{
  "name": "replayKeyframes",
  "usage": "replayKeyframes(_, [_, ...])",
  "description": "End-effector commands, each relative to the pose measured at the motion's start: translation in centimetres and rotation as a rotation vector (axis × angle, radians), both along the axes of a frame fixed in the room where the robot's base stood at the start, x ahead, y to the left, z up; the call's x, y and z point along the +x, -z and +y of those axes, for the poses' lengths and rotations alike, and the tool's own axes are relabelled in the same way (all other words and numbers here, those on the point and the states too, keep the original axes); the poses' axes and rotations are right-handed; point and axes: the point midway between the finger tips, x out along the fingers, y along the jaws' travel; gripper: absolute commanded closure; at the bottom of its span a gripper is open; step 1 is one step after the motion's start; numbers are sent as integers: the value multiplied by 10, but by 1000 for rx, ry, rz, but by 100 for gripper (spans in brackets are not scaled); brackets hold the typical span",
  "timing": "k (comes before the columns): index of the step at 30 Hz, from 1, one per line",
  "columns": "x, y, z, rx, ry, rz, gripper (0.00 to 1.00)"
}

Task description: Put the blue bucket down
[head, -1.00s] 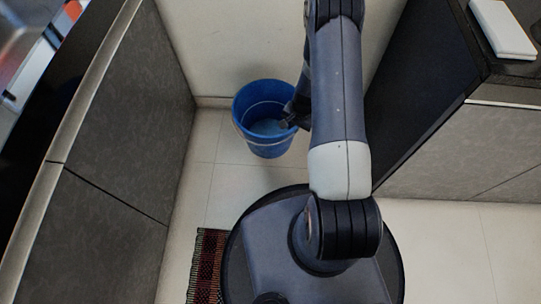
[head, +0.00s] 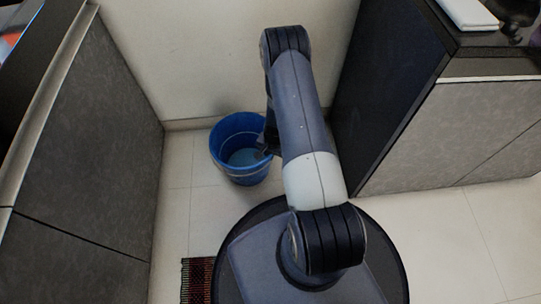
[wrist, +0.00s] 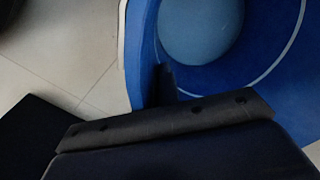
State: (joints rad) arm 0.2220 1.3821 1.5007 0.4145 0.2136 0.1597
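The blue bucket (head: 226,160) is upright in the head view, in the corner between the left cabinet and the back wall. It is at or just above the floor; I cannot tell whether its base touches. My gripper (head: 264,147) is at the bucket's right side, at its rim, partly hidden behind my arm. In the wrist view the bucket (wrist: 280,75) fills the upper right, with its round bottom seen inside. A dark finger of my gripper (wrist: 165,85) lies against the bucket's wall. The gripper appears shut on the wall; the other finger is not clearly seen.
Grey cabinets stand at the left (head: 75,150) and right (head: 460,130), with a dark side panel (head: 385,80) right of my arm. The back wall (head: 190,60) is close behind the bucket. A striped mat (head: 198,280) lies in front. Pale floor tiles (head: 180,205) are bare around the bucket.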

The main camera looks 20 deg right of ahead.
Motion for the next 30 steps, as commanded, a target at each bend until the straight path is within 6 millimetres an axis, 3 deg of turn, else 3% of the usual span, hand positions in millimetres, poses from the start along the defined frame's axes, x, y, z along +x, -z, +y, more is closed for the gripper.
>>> replayKeyframes(10, [1,3,0,-1,0,-2,100])
replayKeyframes(18, [1,2,0,0,0,-1,76])
replayKeyframes(26, [1,0,0,0,0,-1,76])
replayKeyframes(30, [1,-10,-1,0,0,-3,76])
